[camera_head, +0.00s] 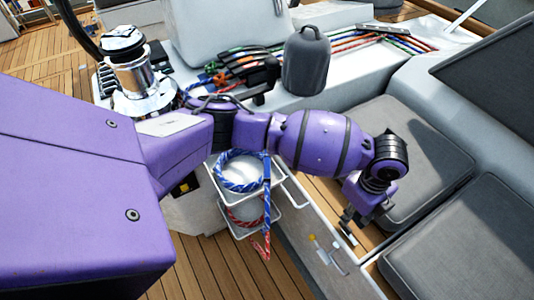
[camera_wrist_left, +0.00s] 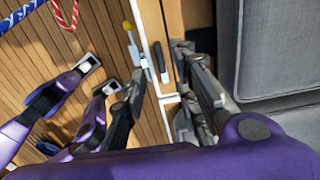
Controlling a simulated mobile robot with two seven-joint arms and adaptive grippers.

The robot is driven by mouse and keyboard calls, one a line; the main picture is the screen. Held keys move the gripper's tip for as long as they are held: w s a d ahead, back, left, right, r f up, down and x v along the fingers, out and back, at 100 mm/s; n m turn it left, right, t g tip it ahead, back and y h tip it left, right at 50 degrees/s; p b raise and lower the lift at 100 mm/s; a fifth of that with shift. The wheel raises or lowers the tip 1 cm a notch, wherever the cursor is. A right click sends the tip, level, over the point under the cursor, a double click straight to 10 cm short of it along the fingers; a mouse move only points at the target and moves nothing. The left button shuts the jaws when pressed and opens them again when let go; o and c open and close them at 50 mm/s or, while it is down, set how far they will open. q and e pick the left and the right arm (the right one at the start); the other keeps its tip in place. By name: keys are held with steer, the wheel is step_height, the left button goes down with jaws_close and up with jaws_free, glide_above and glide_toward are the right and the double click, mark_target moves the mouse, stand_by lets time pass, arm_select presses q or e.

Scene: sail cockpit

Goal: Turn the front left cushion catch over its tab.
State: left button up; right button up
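My left arm reaches across the head view, and my left gripper (camera_head: 352,226) points down at the edge of the bench by the cushions. In the left wrist view its two dark fingers (camera_wrist_left: 165,95) are spread apart with nothing held between them. Between them run a pale bench edge and a small dark elongated fitting (camera_wrist_left: 157,61). A darker upright piece (camera_wrist_left: 181,60) stands close beside the right finger. I cannot tell for certain which of these is the catch and which its tab. No contact is clear. My right gripper is not in view.
Grey seat cushions (camera_head: 462,246) lie right of the gripper. A yellow-ended fitting (camera_head: 313,239) is on the pale bench front. Left of it hang racks with a blue rope (camera_head: 237,183) and a red rope. A grey canister (camera_head: 306,62) and a winch (camera_head: 133,75) stand behind.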

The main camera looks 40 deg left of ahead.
mark_target(348, 233)
arm_select(q)
step_height(348, 233, down, 6)
steer(key=shift+f+b, duration=0.2)
steer(key=shift+b, duration=0.25)
steer(key=shift+c, duration=0.4)
steer(key=shift+r, duration=0.1)
jaws_close()
